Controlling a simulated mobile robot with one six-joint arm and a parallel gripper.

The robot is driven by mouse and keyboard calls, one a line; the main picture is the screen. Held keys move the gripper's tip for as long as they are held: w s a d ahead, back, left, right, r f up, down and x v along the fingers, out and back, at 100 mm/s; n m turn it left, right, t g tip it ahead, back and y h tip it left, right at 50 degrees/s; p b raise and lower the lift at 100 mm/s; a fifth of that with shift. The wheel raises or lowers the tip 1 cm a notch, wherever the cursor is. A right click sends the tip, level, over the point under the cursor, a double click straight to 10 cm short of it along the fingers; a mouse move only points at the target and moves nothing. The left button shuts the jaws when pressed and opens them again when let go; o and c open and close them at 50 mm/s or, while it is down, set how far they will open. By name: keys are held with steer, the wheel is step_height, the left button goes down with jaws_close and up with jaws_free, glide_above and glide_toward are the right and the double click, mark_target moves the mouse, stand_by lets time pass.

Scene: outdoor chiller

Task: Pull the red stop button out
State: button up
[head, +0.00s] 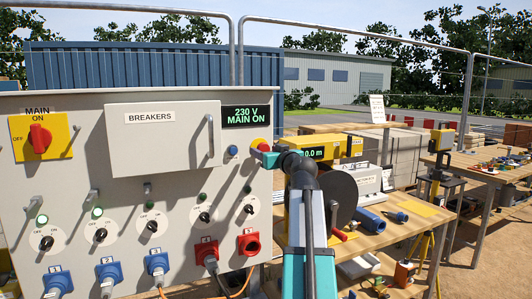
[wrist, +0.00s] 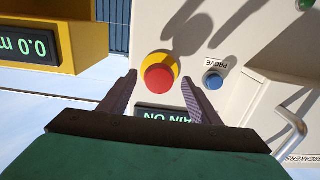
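The red stop button (wrist: 158,78) sits on a yellow round plate (wrist: 160,58) on the grey panel. In the wrist view it appears in line with the gap between my fingertips. In the head view the button (head: 263,147) shows at the panel's right edge, partly hidden by my gripper (head: 268,155). In the wrist view my gripper (wrist: 160,76) is open, one finger on each side of the button's outline. The finger shadows fall on the panel away from the fingertips. I see no contact, and cannot tell how far the fingertips are from the button.
A blue PROVE button (wrist: 213,79) is close beside the right finger. The display (head: 248,114) reads 230 V MAIN ON. The breakers cover (head: 163,136) has a protruding handle (head: 210,136). A yellow meter (head: 328,148) reading 0.0 m stands right of the panel, near my arm.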

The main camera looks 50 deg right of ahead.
steer(key=b+v, duration=0.2)
steer(key=v, duration=1.1)
steer(key=shift+s, duration=0.35)
steer(key=shift+a+f, duration=0.1)
stand_by(0.4)
